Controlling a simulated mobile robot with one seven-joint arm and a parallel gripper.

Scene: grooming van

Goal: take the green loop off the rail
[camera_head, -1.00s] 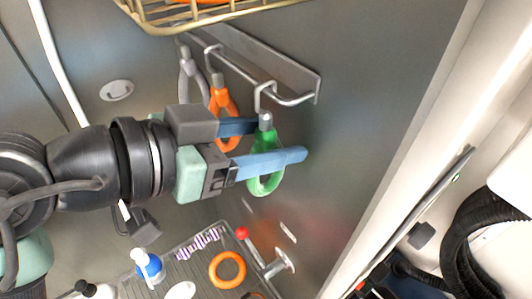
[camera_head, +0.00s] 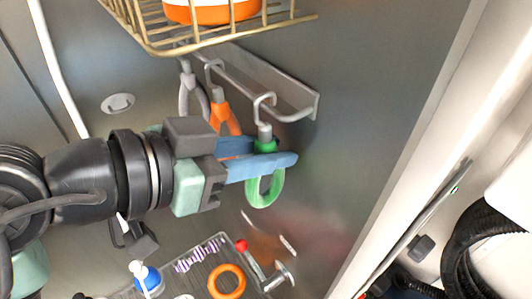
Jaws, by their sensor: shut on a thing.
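The green loop (camera_head: 278,188) hangs upright at the right end of the metal rail (camera_head: 231,77), below a bent wire hook (camera_head: 264,99) with a grey top piece. My gripper (camera_head: 267,154) reaches in from the left, its blue fingers shut on the upper part of the green loop. One finger crosses in front; the other is partly hidden behind the loop. The ring's lower part shows below the fingers. The loop still appears to be on the hook at the rail.
An orange loop (camera_head: 222,113) and a grey loop (camera_head: 187,93) hang just left on the same rail. A wire basket (camera_head: 150,44) is above. Below is a rack with an orange ring (camera_head: 227,281), a striped item (camera_head: 197,252) and a blue-white bottle (camera_head: 147,278).

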